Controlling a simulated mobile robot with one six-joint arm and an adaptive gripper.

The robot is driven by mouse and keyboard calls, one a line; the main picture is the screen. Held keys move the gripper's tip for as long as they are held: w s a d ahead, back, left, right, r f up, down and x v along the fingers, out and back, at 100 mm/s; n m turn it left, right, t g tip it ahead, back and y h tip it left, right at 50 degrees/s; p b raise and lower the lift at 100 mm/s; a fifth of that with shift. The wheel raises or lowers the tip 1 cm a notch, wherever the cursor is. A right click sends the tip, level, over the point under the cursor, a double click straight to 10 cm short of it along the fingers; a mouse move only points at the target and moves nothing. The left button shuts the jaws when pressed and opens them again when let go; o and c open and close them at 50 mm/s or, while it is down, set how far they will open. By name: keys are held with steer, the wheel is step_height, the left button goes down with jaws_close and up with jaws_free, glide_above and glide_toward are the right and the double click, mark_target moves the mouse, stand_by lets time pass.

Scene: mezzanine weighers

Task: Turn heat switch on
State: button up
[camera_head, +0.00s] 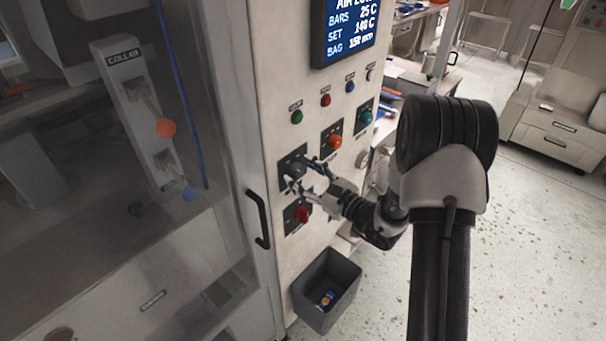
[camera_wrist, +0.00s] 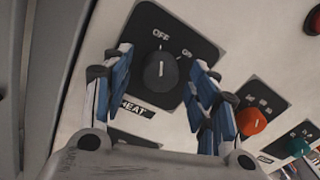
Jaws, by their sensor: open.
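The heat switch is a round black knob (camera_wrist: 160,71) on a dark plate (camera_wrist: 148,22) marked OFF, ON and HEAT. Its short white pointer line looks lined up toward the OFF mark. In the head view the knob (camera_head: 294,169) sits on the light machine panel. My gripper (camera_wrist: 161,80) is open, with its blue-padded fingers on either side of the knob. A gap shows between the knob and each finger, and nothing is held. In the head view my gripper (camera_head: 310,178) reaches the panel from the right.
An orange knob (camera_head: 335,141), a teal knob (camera_head: 365,117) and a red knob (camera_head: 301,215) are close by. A display (camera_head: 345,30) is above, a dark bin (camera_head: 326,290) below. A black door handle (camera_head: 258,218) is to the left. Open floor lies at right.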

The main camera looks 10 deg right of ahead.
steer(key=shift+w+a, duration=0.15)
steer(key=shift+w, duration=0.1)
steer(key=shift+c, duration=0.6)
steer(key=c, duration=0.9)
